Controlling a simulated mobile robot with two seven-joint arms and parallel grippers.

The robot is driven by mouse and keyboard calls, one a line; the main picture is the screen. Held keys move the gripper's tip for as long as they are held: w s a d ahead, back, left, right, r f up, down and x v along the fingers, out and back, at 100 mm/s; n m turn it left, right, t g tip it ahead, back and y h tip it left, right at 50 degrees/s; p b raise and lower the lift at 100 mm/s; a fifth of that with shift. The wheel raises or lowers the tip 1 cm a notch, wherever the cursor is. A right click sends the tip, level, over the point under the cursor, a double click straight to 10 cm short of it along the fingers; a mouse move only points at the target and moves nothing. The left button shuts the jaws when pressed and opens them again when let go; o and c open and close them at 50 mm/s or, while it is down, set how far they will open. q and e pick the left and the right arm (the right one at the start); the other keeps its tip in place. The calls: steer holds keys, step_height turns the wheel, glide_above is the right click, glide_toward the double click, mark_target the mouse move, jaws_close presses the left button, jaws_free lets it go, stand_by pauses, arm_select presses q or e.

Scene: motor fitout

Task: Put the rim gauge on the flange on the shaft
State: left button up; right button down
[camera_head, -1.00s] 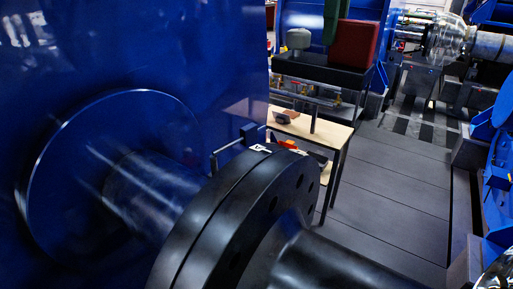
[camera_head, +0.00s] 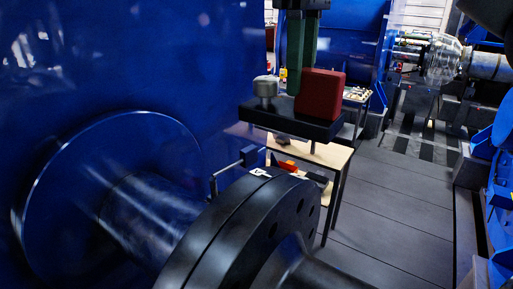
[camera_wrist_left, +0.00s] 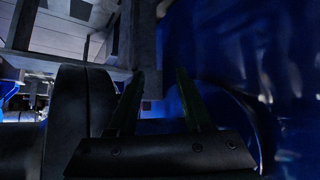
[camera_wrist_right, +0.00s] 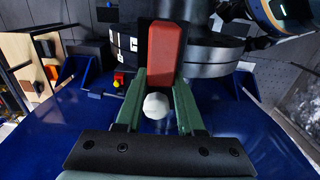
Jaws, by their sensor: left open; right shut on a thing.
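The rim gauge has a black base plate (camera_head: 290,122), a red block (camera_head: 322,95) and a pale knob (camera_head: 265,87). My right gripper (camera_head: 296,75) comes down from the top in the head view, its green fingers shut on the gauge between block and knob. The gauge is held in the air, appearing above and behind the black flange (camera_head: 290,215). In the right wrist view the red block (camera_wrist_right: 166,52) and knob (camera_wrist_right: 156,106) show between the fingers. My left gripper (camera_wrist_left: 158,85) is open and empty, beside a dark round body; it is not in the head view.
The shaft (camera_head: 150,215) runs left from the flange to a large blue housing (camera_head: 130,60). A wooden-topped table (camera_head: 335,157) with small orange and dark items stands behind the flange. Grey floor (camera_head: 400,190) is clear at right. Blue machinery (camera_head: 500,150) stands at the right edge.

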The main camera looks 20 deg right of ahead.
steer(key=shift+s+a+f, duration=0.4)
steer(key=shift+a+f, duration=0.8)
steer(key=shift+f, duration=0.45)
steer(key=shift+s+a+f, duration=0.35)
steer(key=shift+a+f, duration=0.85)
steer(key=shift+f, duration=0.45)
steer(key=shift+s+a+f, duration=0.4)
steer(key=shift+a+f, duration=0.8)
steer(key=shift+f, duration=0.45)
steer(key=c, duration=0.5)
jaws_free()
steer(key=shift+f, duration=0.15)
step_height(320, 180, up, 12)
steer(key=shift+r, duration=0.1)
